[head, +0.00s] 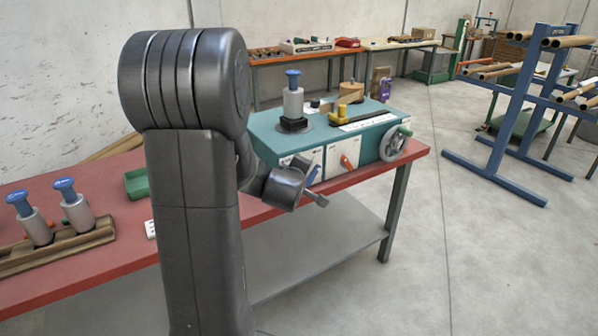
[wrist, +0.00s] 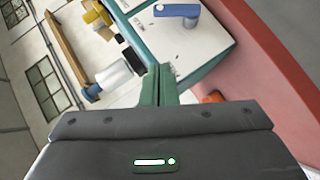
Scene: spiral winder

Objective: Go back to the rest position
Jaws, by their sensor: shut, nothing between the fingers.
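My gripper (head: 316,199) is in front of the teal winder (head: 268,135), near its white front panels and above the red table's front edge. It is shut and empty. In the wrist view its fingertips (wrist: 160,72) are pressed together, with a white panel and a blue lever (wrist: 178,12) beyond them. In the head view the blue lever (head: 306,178) is close behind the gripper, and an orange lever (head: 346,162) is to its right. My own arm hides part of the winder's left side and the table.
A grey, blue-topped cylinder (head: 293,100) stands on the winder. A handwheel (head: 395,143) is at its right end. Two similar cylinders stand in a wooden rack (head: 60,248) on the red table (head: 110,172), near a green tray (head: 137,183). Open floor lies right, before a blue rack (head: 512,120).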

